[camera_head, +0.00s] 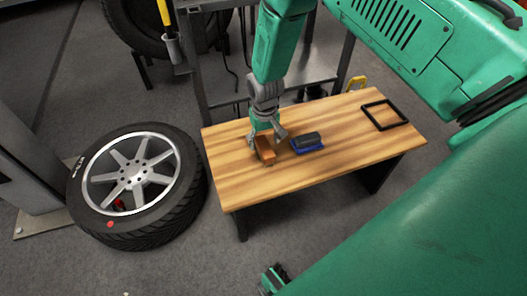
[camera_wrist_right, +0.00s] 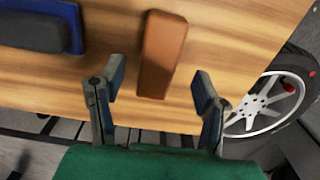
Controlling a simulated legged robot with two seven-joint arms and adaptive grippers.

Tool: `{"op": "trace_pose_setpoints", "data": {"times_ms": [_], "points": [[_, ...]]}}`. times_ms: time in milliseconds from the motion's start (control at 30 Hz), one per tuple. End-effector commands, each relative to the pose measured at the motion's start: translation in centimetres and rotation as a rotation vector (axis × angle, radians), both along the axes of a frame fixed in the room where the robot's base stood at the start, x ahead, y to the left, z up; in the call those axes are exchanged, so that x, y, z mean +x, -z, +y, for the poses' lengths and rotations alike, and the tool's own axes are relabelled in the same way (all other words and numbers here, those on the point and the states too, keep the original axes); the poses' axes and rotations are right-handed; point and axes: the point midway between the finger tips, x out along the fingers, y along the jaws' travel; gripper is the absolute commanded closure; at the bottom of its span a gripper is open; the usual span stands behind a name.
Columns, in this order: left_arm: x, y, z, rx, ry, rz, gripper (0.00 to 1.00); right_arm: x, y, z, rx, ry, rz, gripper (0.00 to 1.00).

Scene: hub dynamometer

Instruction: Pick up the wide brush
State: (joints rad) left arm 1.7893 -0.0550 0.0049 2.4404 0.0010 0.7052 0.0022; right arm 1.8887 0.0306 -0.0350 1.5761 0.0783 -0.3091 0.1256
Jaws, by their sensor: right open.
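A brown, tapered, oblong block (camera_head: 265,151) lies on the wooden table near its left end; it also shows in the right wrist view (camera_wrist_right: 162,50). It is the likeliest wide brush, though no bristles show. A dark grey block (camera_head: 308,139) sits on a blue base (camera_head: 312,149) just right of it. My right gripper (camera_head: 266,138) is open above the brown block. In the right wrist view its fingers (camera_wrist_right: 160,88) stand apart, on either side of the block's near end, with gaps between. My left gripper is not clearly seen.
The wooden table (camera_head: 340,160) has a black square frame (camera_head: 384,115) at its right end. A metal rack (camera_head: 225,85) is behind. The table front is clear.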

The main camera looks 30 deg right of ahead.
Motion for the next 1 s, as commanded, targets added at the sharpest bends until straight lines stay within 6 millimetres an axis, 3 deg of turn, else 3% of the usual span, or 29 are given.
{"op": "trace_pose_setpoints", "data": {"times_ms": [400,633,667,800,833,1000], "points": [[0.0,2.7,0.0,0.0,-0.001,0.001,0.0,0.2,5.1,-0.1,0.0,0.0,0.002,0.41],[0.0,2.6,0.0,0.0,-0.001,0.0,0.0,0.2,5.2,-0.2,0.0,0.0,0.0,0.41],[0.0,2.6,0.0,0.0,-0.001,0.0,0.0,0.2,5.2,-0.1,0.0,0.0,0.0,0.45],[0.0,2.6,0.0,0.0,-0.001,0.0,0.0,0.2,5.2,-0.2,0.0,0.0,0.001,0.94],[0.0,2.6,0.0,0.0,-0.001,0.0,0.0,0.2,5.2,-0.2,0.0,0.0,0.001,0.98],[0.0,2.6,0.0,0.0,-0.001,0.0,0.0,0.2,5.2,-0.1,0.0,0.0,0.001,0.98]]}}
